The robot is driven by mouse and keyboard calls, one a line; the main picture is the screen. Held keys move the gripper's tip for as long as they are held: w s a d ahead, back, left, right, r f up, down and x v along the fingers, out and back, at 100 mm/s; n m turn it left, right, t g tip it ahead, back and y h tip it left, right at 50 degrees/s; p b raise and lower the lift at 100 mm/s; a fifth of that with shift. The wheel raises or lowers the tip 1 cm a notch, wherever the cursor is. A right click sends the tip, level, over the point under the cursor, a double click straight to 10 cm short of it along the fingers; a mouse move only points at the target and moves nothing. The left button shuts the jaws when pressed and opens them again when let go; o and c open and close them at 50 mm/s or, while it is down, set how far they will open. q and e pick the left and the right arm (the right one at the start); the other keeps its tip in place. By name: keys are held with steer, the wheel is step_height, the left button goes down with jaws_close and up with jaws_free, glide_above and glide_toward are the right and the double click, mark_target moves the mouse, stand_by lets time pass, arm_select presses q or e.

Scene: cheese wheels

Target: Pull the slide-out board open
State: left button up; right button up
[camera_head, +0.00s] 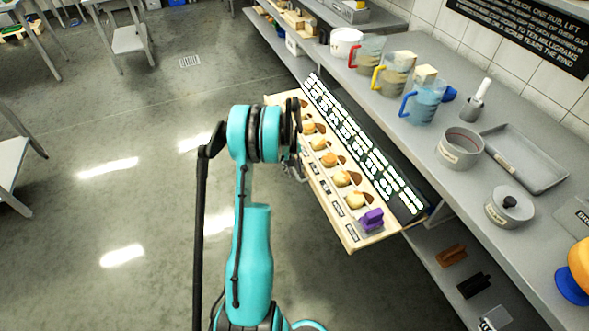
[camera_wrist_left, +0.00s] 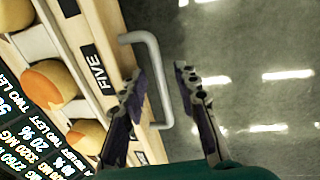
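The slide-out board (camera_head: 342,218) is a long pale wooden board jutting from under the counter, with several round cheeses in hollows, labels along its front edge and a purple block (camera_head: 372,219) at its near end. In the left wrist view, a grey U-shaped handle (camera_wrist_left: 153,60) stands on its front edge by the label FIVE. My left gripper (camera_wrist_left: 158,72) is open there, one finger on each side of the handle's bar. I cannot tell whether the fingers touch it. In the head view my left wrist hides part of the board's far end. My right gripper is out of view.
A dark panel with white writing (camera_head: 365,150) lies behind the cheeses. The counter (camera_head: 455,95) above holds jugs, a round tin (camera_head: 459,148), a lidded pot (camera_head: 510,206) and a tray (camera_head: 530,160). The floor (camera_head: 130,180) left of the board is clear.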

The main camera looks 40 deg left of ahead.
arm_select(q)
steer(key=shift+r, duration=0.1)
step_height(320, 180, up, 12)
steer(key=s, duration=0.2)
steer(key=shift+a, duration=0.4)
steer(key=shift+f, duration=0.2)
steer(key=s+d+r+m+t, duration=0.1)
steer(key=d+r+m, duration=0.1)
steer(key=d+r, duration=0.35)
steer(key=d+r+m+y, duration=0.1)
steer(key=d+r+m, duration=0.1)
steer(key=d, duration=0.7)
steer(key=s+d+r+m+t, duration=0.1)
steer(key=d+r+m, duration=0.1)
steer(key=d+r, duration=0.35)
steer(key=s+d+m+t, duration=0.1)
steer(key=s+d+m, duration=0.2)
steer(key=s+d, duration=0.3)
steer(key=s+d+f+m+t, duration=0.1)
steer(key=s+d+m, duration=0.3)
steer(key=d, duration=0.8)
steer(key=shift+s+f+m+t, duration=0.15)
steer(key=shift+s+m+t, duration=0.15)
steer(key=shift+s+t, duration=0.5)
steer(key=shift+s, duration=0.2)
